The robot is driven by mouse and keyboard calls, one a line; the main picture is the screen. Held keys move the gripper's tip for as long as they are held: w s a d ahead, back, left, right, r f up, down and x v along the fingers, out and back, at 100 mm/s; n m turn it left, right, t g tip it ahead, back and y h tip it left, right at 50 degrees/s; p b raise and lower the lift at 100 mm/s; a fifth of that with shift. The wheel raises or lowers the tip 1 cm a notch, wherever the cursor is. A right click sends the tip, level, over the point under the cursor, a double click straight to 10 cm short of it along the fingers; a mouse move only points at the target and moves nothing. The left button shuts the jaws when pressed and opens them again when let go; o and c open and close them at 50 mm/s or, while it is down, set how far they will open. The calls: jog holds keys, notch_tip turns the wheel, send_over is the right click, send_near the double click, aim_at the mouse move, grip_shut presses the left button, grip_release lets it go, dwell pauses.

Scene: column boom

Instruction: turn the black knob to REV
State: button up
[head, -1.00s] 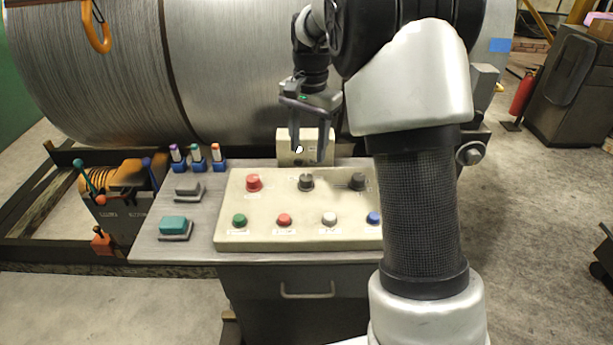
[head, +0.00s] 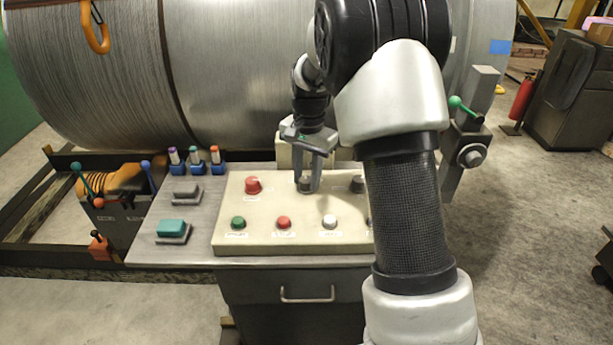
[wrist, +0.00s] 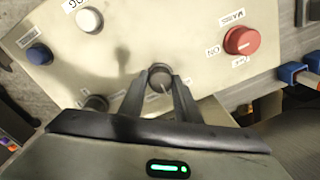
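A black knob (head: 305,184) stands in the middle of the top row on the cream panel (head: 230,205). My gripper (head: 308,184) points down over it, one finger on each side. In the wrist view the same knob (wrist: 160,77) fills the gap between the fingertips, and the fingers look closed against its sides. A pale pointer line shows on its top, directed toward my gripper body. The labels around this knob are hidden or unreadable, so REV cannot be made out. A second dark knob (head: 357,184) stands to the right, also in the wrist view (wrist: 96,103).
A red knob (head: 253,185) is left of the gripper. Below are green (head: 238,223), red (head: 284,223) and white (head: 329,222) buttons; a blue button (wrist: 39,54) shows in the wrist view. A cream box (head: 285,155) stands behind the panel. My arm covers the panel's right end.

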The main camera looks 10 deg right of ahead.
jog(key=c, duration=0.5)
jog(key=n+p, duration=0.1)
jog(key=n, duration=0.2)
jog(key=shift+r+n+p, duration=0.1)
jog(key=shift+n+p, duration=0.2)
jog(key=shift+p, duration=0.05)
jog(key=n+p, duration=0.1)
jog(key=n, duration=0.4)
jog(key=shift+w, duration=0.1)
jog(key=shift+n+p, duration=0.3)
jog(key=o, duration=1.1)
jog(key=shift+c, duration=0.2)
